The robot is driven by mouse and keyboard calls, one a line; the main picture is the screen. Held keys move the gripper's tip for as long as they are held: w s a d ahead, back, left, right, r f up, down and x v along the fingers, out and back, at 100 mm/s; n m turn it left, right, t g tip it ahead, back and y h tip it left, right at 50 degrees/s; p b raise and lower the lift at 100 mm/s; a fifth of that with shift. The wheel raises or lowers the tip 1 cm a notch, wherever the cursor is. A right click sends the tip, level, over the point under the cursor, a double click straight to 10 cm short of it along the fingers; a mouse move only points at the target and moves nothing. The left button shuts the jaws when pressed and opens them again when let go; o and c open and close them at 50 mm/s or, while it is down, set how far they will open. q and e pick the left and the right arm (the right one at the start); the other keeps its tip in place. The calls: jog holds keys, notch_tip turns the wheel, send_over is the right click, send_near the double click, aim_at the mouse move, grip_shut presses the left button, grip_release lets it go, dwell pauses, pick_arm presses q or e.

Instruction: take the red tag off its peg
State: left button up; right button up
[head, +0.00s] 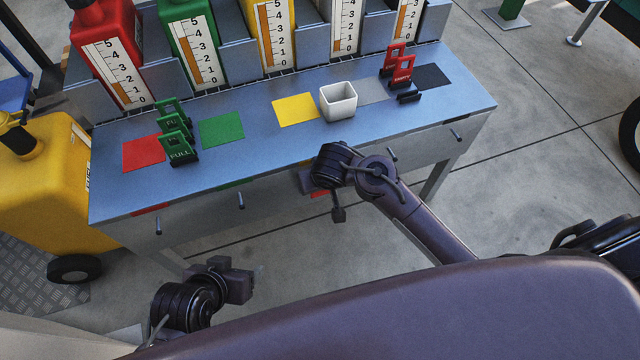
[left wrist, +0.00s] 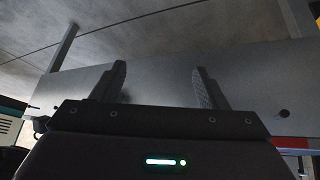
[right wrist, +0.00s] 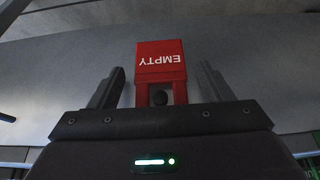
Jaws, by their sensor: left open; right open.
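The red tag (right wrist: 160,62), lettered EMPTY, shows upside down in the right wrist view, flat against the grey bench front. The dark peg (right wrist: 160,98) shows in the opening of the tag's frame. My right gripper (right wrist: 157,85) is open, with one finger on each side of the tag; I see gaps at both sides. In the head view only a red sliver of the tag (head: 320,193) shows beside my right gripper (head: 308,184). My left gripper (head: 256,274) is open and empty, low in front of the bench; its parted fingers show in the left wrist view (left wrist: 160,85).
The bench (head: 255,155) carries coloured squares, a white cup (head: 338,100), green FULL tags (head: 180,145) and other red tags (head: 402,72) on stands. Gauged fuel containers (head: 110,60) line its back. A yellow wheeled container (head: 45,190) stands at left.

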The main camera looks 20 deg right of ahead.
jog(key=c, duration=1)
jog(key=shift+c, duration=0.2)
jog(key=shift+r, duration=0.15)
